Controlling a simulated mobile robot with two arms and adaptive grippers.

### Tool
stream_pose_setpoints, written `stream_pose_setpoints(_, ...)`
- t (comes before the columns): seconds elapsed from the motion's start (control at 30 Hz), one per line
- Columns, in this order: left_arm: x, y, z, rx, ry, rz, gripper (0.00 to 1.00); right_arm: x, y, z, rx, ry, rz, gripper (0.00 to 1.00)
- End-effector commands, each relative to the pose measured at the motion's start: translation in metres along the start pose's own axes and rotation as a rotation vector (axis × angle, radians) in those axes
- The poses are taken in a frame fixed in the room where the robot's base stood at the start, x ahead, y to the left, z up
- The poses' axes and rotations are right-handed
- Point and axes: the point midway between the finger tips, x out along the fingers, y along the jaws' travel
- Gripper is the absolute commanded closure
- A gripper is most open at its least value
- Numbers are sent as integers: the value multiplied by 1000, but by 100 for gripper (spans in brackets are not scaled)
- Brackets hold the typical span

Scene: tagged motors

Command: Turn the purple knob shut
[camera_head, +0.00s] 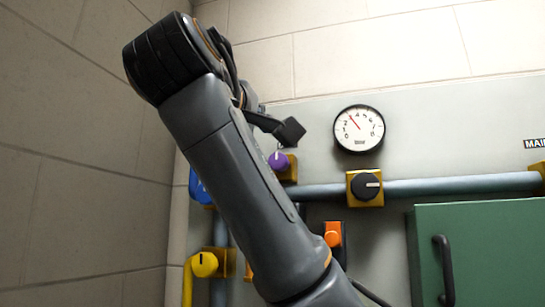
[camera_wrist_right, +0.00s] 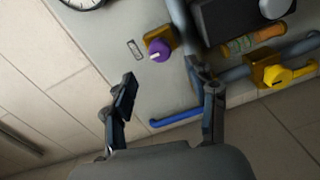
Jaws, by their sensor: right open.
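The purple knob (camera_head: 278,162) has a pale pointer line and sits on a yellow block on the grey panel, just right of my right arm in the head view. In the right wrist view the purple knob (camera_wrist_right: 159,51) is ahead of the fingers, between them in the picture and apart from both. My right gripper (camera_wrist_right: 170,92) is open and empty. In the head view one dark fingertip of my right gripper (camera_head: 290,131) shows just above the knob; the rest is hidden behind my arm. My left gripper is not in view.
A round gauge (camera_head: 359,129) is up to the right. A black knob (camera_head: 366,186) sits on a blue-grey pipe (camera_head: 450,185). An orange knob (camera_head: 333,234), a yellow knob (camera_head: 204,264) and a green cabinet (camera_head: 490,250) with a black handle are lower. A wall closes the left.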

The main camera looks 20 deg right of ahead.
Motion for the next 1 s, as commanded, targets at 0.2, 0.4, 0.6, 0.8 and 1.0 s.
stream_pose_setpoints(0.2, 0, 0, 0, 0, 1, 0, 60, -29, 0, -3, 2, 9, 3, 42)
stream_pose_setpoints(0.4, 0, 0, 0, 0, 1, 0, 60, -36, 0, -1, 1, 3, 0, 42)
stream_pose_setpoints(0.6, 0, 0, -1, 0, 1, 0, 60, -37, 0, 0, -1, -1, -1, 42)
stream_pose_setpoints(0.8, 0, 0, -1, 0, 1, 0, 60, -37, 0, 0, 0, -1, -1, 42)
stream_pose_setpoints(1.0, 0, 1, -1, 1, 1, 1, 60, -37, 0, 0, 0, -1, -1, 42)
